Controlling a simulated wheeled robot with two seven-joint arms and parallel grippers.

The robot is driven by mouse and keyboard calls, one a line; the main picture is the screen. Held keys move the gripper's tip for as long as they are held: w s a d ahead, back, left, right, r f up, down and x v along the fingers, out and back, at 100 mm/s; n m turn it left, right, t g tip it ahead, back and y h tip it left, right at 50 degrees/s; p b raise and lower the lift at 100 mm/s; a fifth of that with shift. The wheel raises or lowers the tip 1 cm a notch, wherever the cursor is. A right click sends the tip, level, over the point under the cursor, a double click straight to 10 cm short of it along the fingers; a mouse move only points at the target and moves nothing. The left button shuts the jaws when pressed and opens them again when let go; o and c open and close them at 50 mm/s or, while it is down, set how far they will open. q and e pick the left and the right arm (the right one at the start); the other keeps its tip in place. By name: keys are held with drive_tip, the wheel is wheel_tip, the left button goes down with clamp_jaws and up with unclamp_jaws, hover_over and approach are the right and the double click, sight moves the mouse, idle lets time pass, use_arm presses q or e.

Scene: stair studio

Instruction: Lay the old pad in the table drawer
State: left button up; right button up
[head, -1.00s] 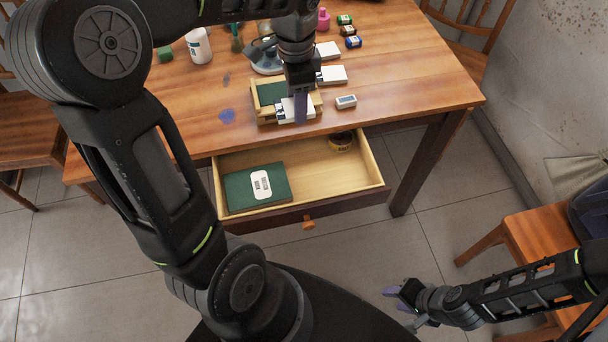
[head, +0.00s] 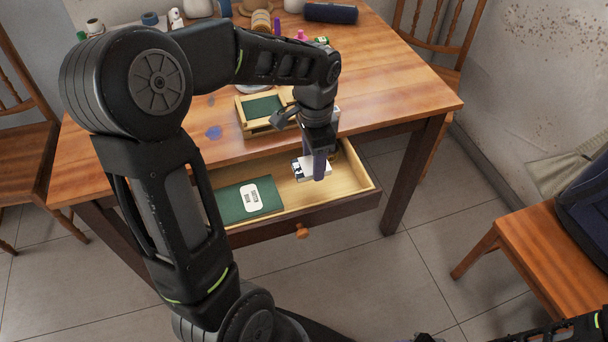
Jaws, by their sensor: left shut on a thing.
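The table drawer (head: 349,184) is pulled open below the wooden table. My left gripper (head: 318,166) points down into the drawer's right half, shut on a small white pad (head: 304,168) with dark marks at its left end. The fingers cover part of the pad. I cannot tell whether the pad touches the drawer floor. A green book (head: 232,203) with a white label lies in the drawer's left half, beside the pad. Only a dark bit of my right gripper (head: 426,338) shows at the bottom edge; its fingers are not clear.
A wooden tray with a green bottom (head: 264,106) stands on the table behind the drawer, partly hidden by my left arm. Jars, rolls and a dark blue case (head: 330,13) stand at the back. A chair (head: 535,250) with a dark bag (head: 588,205) is at right.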

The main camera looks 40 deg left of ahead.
sight(313, 186)
use_arm(q)
drive_tip(key=shift+f, duration=1.35)
drive_tip(key=shift+f, duration=0.1)
drive_tip(key=shift+f+b, duration=0.3)
drive_tip(key=shift+f, duration=1.45)
drive_tip(key=shift+f, duration=0.15)
drive_tip(key=o, duration=1.4)
